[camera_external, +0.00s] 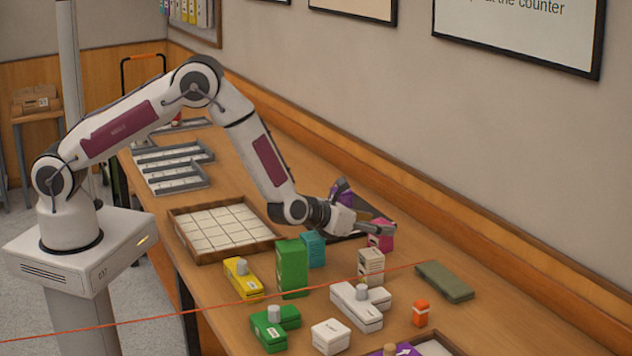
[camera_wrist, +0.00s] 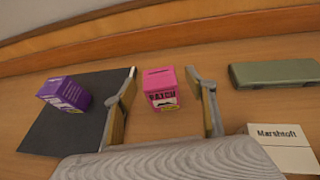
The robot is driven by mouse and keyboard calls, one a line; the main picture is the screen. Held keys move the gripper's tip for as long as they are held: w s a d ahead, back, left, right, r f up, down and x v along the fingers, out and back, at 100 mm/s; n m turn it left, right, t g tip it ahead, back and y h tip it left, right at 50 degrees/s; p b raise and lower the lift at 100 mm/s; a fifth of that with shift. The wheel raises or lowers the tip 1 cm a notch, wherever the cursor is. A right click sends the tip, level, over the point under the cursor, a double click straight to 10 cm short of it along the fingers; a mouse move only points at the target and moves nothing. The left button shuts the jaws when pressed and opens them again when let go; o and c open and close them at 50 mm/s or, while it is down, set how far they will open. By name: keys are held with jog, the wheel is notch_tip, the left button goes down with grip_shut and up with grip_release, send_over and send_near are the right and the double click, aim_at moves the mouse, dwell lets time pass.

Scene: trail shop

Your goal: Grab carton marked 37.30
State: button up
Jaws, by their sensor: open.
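A pink carton (camera_wrist: 160,90) with a dark printed label stands upright on the counter. In the wrist view it shows between the two fingers of my gripper (camera_wrist: 162,75), which are open and apart from its sides. In the external view the pink carton (camera_external: 381,241) is partly hidden by my gripper (camera_external: 372,222). I cannot read the marking 37.30 on any carton.
A flat olive case (camera_external: 445,281) lies to the right. A beige carton (camera_external: 371,265), a white block-shaped item (camera_external: 354,308), a green box (camera_external: 292,268) and a teal box (camera_external: 313,248) stand nearer. A gridded tray (camera_external: 180,208) is at left. The wall runs behind.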

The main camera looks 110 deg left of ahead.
jog(key=shift+x, duration=1.2)
jog(key=c, duration=1.3)
